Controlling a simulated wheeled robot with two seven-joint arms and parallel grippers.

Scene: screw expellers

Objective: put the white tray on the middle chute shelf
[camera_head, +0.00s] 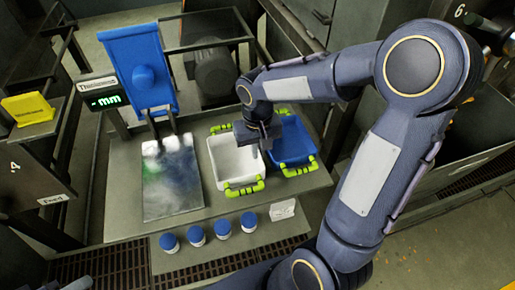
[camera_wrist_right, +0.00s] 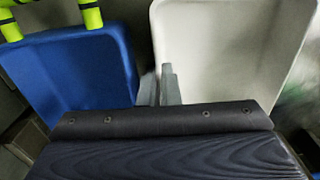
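The white tray (camera_head: 225,170) sits on the grey bench, with yellow-green handles at its front and back ends. In the right wrist view the white tray (camera_wrist_right: 230,45) fills the upper right. My right gripper (camera_head: 259,147) points down at the white tray's right side, beside the blue tray (camera_head: 292,142). In the right wrist view its narrow fingers (camera_wrist_right: 159,88) are close together at the white tray's near side wall. I cannot tell whether they grip that wall. My left gripper is not in view. I cannot make out the middle chute shelf.
The blue tray also shows in the right wrist view (camera_wrist_right: 75,80). A shiny metal plate (camera_head: 171,180) lies left of the white tray. Several blue-lidded jars (camera_head: 222,228) stand along the front.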

